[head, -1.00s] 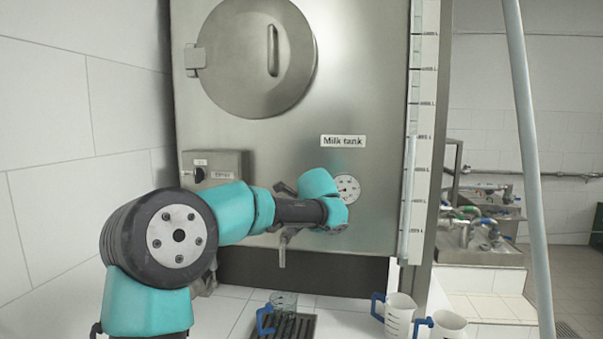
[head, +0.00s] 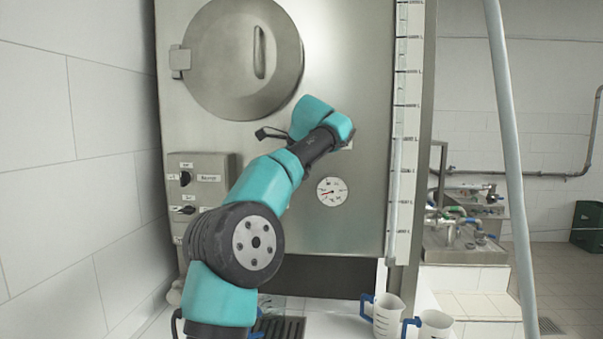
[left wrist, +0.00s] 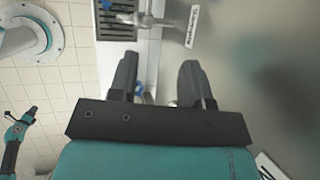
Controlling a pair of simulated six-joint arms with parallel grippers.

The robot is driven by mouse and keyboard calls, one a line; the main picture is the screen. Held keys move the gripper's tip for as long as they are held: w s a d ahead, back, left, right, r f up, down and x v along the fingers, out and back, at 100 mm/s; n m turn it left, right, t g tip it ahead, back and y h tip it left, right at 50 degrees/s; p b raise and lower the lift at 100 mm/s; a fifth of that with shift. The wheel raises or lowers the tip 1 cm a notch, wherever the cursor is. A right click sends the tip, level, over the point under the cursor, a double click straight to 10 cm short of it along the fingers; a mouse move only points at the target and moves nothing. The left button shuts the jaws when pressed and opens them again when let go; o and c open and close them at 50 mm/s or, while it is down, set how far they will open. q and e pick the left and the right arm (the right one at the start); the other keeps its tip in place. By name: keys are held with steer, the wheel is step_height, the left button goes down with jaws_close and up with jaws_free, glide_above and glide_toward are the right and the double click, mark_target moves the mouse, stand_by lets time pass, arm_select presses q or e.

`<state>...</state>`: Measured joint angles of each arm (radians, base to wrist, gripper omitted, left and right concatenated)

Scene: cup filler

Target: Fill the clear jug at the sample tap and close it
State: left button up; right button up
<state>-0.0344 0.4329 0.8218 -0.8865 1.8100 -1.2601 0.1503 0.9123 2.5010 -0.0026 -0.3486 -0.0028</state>
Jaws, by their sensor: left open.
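The clear jug (head: 271,302) stands at the drain grate (head: 290,328) below the tank. It is mostly hidden behind my left arm, with a bit of its blue handle (head: 258,335) showing low down. The metal tap (left wrist: 140,20) shows in the left wrist view beside the grate; my arm hides it in the head view. My left gripper (left wrist: 158,62) is open and empty, high in front of the tank. Its fingers cannot be made out in the head view. My right arm seems to show small at the lower left of the wrist view, its jaws unclear.
Two whitish jugs with blue handles, one (head: 388,315) and another (head: 435,325), stand right of the grate. A control box (head: 205,180) and a dial gauge (head: 332,191) are on the tank front. A grey pole (head: 510,150) stands at the right.

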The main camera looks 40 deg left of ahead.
arm_select(q)
steer(key=shift+s+d+r+h, duration=0.25)
steer(key=shift+d+r+h, duration=0.2)
steer(key=shift+d, duration=0.2)
steer(key=shift+a+f, duration=0.1)
steer(key=x, duration=1.7)
steer(key=shift+s+a, duration=0.1)
steer(key=shift+s, duration=0.15)
jaws_close()
